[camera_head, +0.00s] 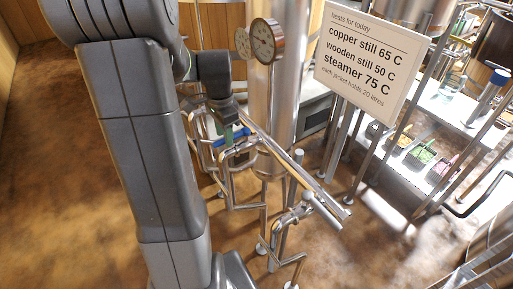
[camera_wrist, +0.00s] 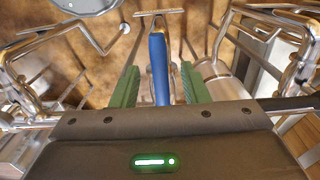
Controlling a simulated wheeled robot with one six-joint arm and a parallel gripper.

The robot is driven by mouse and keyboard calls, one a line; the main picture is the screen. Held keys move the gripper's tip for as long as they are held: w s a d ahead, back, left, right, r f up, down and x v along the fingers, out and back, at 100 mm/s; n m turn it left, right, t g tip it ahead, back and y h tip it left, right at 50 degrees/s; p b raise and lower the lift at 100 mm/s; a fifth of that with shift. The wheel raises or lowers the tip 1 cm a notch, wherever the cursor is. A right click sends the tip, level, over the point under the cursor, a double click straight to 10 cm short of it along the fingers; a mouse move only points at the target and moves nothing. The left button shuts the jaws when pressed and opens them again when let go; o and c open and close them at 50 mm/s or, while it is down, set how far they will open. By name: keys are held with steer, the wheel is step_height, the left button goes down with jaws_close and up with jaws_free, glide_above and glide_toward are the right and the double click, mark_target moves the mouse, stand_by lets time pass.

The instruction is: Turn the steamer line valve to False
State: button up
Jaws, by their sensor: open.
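A valve with a blue lever handle (camera_wrist: 158,60) sits on the steel pipework; the blue lever also shows in the head view (camera_head: 234,137). No label on the valve is visible, so I cannot tell from it which line this is. My gripper (camera_wrist: 160,70) is open, with one green finger on each side of the blue lever and a visible gap on both sides. In the head view my gripper (camera_head: 228,134) is at the lever, partly hidden by my arm. The lever's near end is hidden behind the gripper body in the wrist view.
Steel pipes (camera_head: 323,208) run close around and right of the gripper. A round gauge (camera_head: 267,41) stands on a steel column. A sign (camera_head: 370,62) lists steamer 75 C. A lit shelf (camera_head: 397,180) with coloured bins is at right. Brown floor at left is clear.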

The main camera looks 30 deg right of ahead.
steer(key=shift+p, duration=0.5)
steer(key=shift+f+b, duration=1)
steer(key=shift+f, duration=0.45)
steer(key=shift+c, duration=0.4)
